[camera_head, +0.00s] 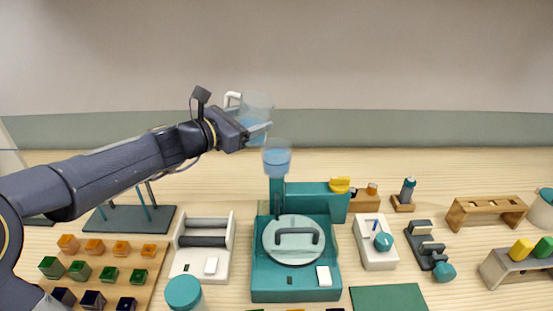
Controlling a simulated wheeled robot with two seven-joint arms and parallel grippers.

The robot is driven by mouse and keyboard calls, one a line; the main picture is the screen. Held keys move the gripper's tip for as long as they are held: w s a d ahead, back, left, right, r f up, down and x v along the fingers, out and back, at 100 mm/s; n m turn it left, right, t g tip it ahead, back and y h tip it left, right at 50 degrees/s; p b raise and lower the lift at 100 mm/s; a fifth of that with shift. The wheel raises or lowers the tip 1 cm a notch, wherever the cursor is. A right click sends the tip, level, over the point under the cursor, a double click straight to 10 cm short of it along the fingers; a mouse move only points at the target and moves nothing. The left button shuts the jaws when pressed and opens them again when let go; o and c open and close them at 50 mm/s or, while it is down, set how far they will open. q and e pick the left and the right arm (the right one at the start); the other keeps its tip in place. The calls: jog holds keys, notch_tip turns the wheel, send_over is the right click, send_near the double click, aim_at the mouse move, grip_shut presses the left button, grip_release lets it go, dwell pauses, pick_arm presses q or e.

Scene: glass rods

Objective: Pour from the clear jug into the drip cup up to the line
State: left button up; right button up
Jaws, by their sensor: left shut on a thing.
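The clear jug (258,104) is up in the air at the centre, with pale blue liquid low in it and a white handle on its left. My left gripper (257,131) is shut on the jug. The drip cup (277,158) is clear, holds blue liquid, and stands on top of the teal machine (262,283). The jug is above the cup and slightly left of it. No stream between them can be made out, and I cannot tell the fill line from the liquid's edge. My right gripper is out of view.
A white device (183,257) and a teal-lidded jar (184,292) stand left of the machine. A wooden tray of coloured cubes (150,277) lies at lower left. A white dial box (370,228) and a wooden rack (463,215) stand right. A green mat (388,298) lies in front.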

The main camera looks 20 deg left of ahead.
pick_arm(q)
jog(key=shift+s+d+r+p, duration=0.1)
jog(key=shift+s+d+r, duration=0.25)
jog(key=shift+s, duration=0.75)
jog(key=shift+s+d+r+p, duration=0.1)
jog(key=shift+s+d+r, duration=0.25)
jog(key=shift+s, duration=0.8)
jog(key=shift+s+d+r+p, duration=0.1)
jog(key=shift+s+d+r, duration=0.25)
jog(key=shift+s, duration=0.75)
